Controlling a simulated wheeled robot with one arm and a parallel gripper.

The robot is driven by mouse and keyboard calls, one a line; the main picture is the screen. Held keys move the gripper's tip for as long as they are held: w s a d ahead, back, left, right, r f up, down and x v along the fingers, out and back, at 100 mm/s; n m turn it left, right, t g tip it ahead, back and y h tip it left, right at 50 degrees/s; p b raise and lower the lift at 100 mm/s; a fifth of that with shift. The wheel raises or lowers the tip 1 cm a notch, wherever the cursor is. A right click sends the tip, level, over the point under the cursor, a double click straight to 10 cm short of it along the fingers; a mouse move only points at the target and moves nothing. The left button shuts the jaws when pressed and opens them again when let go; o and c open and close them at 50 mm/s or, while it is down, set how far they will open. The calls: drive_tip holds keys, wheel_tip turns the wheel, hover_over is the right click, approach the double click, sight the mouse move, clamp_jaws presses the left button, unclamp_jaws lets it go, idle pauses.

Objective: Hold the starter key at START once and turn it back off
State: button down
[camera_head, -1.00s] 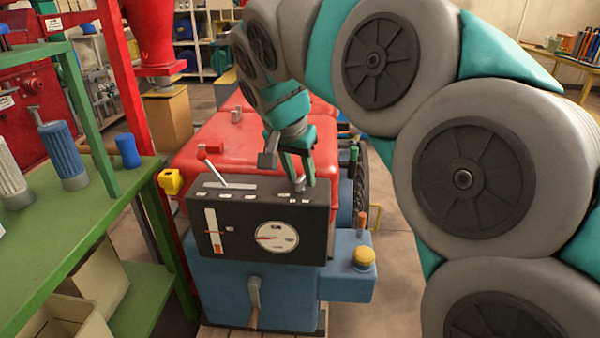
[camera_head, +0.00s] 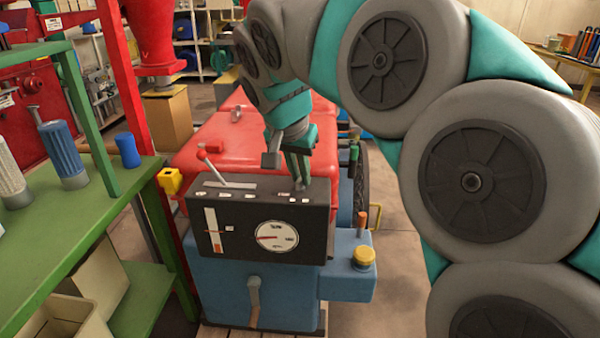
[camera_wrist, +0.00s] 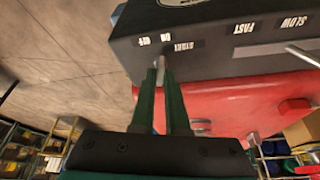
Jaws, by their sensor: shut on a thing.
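The dark control box (camera_head: 212,240) sits on the front of the red and blue engine. My gripper (camera_head: 299,184) points down at the right part of its top face. In the wrist view my gripper (camera_wrist: 161,72) is shut on the small grey starter key (camera_wrist: 161,62), which shows between the green fingertips. Printed OFF, ON and START labels (camera_wrist: 183,47) lie beside the key, upside down in this view. The fingers hide part of the key, so its exact position is hard to tell.
A throttle lever with a red knob (camera_head: 202,155) stands left on the box, by FAST and SLOW labels in the wrist view. A round gauge (camera_head: 277,238) is on the box front. A yellow-capped blue housing (camera_head: 345,282) is lower right. A green bench (camera_head: 92,225) stands left.

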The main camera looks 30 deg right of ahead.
drive_tip(key=n+t, duration=0.1)
drive_tip(key=n, duration=0.2)
drive_tip(key=shift+y+b, duration=0.3)
drive_tip(key=shift+y, duration=0.1)
drive_tip(key=shift+n+t+y, duration=0.3)
drive_tip(key=shift+n+y, duration=0.4)
drive_tip(key=shift+n, duration=1.4)
drive_tip(key=c, duration=0.9)
unclamp_jaws()
drive_tip(key=shift+s+r, duration=0.1)
drive_tip(key=v, duration=0.7)
drive_tip(key=shift+s+r, duration=0.15)
drive_tip(key=shift+r, duration=0.1)
